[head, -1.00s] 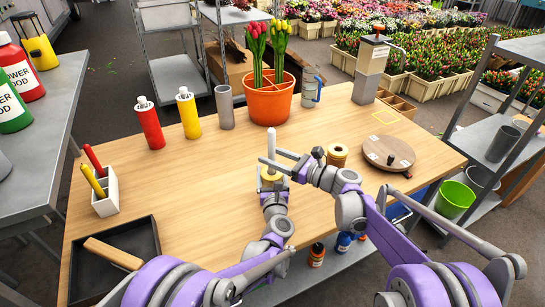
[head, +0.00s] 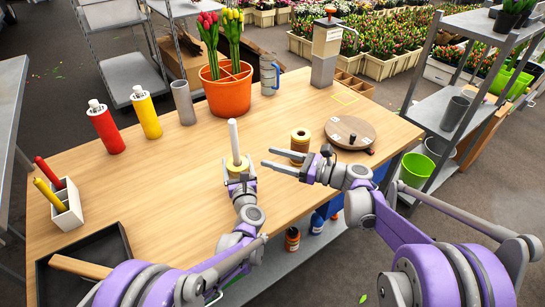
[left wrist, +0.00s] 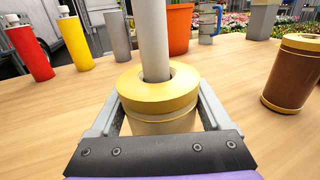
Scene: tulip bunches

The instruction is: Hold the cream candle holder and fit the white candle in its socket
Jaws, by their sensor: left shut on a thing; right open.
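The cream candle holder (head: 238,167) stands near the middle of the table, with a yellow top ring that shows in the left wrist view (left wrist: 130,84). My left gripper (left wrist: 157,112) is shut around its sides; in the head view the gripper (head: 239,174) reaches it from the near side. The white candle (head: 234,138) stands nearly upright with its lower end inside the socket; it also shows in the left wrist view (left wrist: 154,40). Its bottom is hidden in the socket. My right gripper (head: 266,158) is open and empty, right of the candle and apart from it.
An orange pot of tulips (head: 228,95) and bottles stand at the back. A dark tray (head: 112,244) lies front left. Table left of the holder is clear.

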